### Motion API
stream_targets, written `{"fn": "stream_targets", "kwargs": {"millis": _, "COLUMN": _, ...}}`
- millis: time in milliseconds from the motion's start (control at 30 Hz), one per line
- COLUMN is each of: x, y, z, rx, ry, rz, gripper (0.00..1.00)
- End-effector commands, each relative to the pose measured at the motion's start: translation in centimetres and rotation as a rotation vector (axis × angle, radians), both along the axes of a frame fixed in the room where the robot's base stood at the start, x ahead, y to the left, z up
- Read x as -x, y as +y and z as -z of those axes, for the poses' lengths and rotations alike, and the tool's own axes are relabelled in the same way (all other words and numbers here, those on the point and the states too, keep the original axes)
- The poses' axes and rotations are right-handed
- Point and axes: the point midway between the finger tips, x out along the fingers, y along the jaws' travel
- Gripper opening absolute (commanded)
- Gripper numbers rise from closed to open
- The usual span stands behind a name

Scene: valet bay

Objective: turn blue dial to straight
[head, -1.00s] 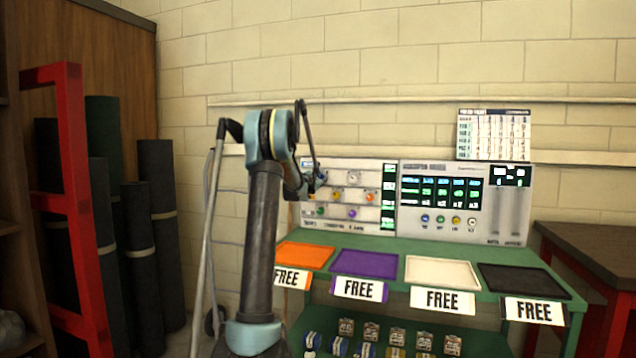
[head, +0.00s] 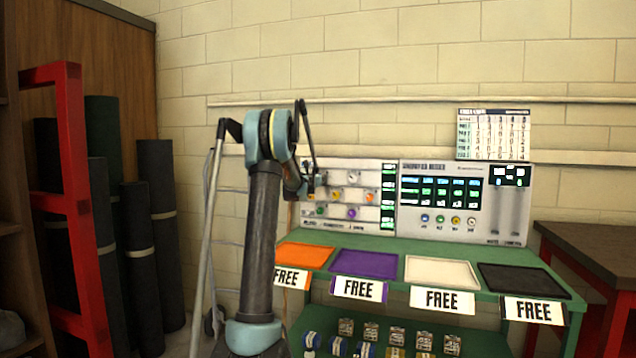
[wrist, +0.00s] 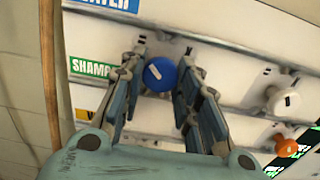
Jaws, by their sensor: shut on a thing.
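The blue dial (wrist: 160,74) is on the white panel, between the two fingers of my gripper (wrist: 162,64) in the wrist view. My gripper is shut on the dial, one finger on each side. A short white mark on the dial's face slants from upper left to lower right in that view. A green label reading "SHAMP..." is to the left of the dial, partly hidden by a finger. In the head view my gripper (head: 318,184) is at the panel's left part, and I cannot make out the blue dial there.
Other knobs share the panel, including a white knob (wrist: 283,101) and an orange knob (wrist: 294,153) to the right. Below are the orange tray (head: 305,246), purple tray (head: 369,251), white tray and black tray. A display panel (head: 440,167) stands to the right.

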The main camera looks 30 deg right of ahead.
Motion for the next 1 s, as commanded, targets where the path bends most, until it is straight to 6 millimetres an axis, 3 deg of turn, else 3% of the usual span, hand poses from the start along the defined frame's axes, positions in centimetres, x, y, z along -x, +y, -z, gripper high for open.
{"fn": "stream_targets", "kwargs": {"millis": 467, "x": -0.28, "y": 0.3, "z": 0.02, "rx": 0.008, "ry": 0.01, "rz": -0.007, "gripper": 0.06}}
{"fn": "stream_targets", "kwargs": {"millis": 500, "x": -0.28, "y": 0.3, "z": 0.02, "rx": 0.008, "ry": 0.01, "rz": -0.007, "gripper": 0.37}}
{"fn": "stream_targets", "kwargs": {"millis": 567, "x": -0.27, "y": 0.3, "z": 0.01, "rx": 0.008, "ry": 0.01, "rz": -0.006, "gripper": 0.5}}
{"fn": "stream_targets", "kwargs": {"millis": 1000, "x": 0.17, "y": 0.46, "z": -0.02, "rx": 0.008, "ry": 0.009, "rz": -0.003, "gripper": 0.51}}
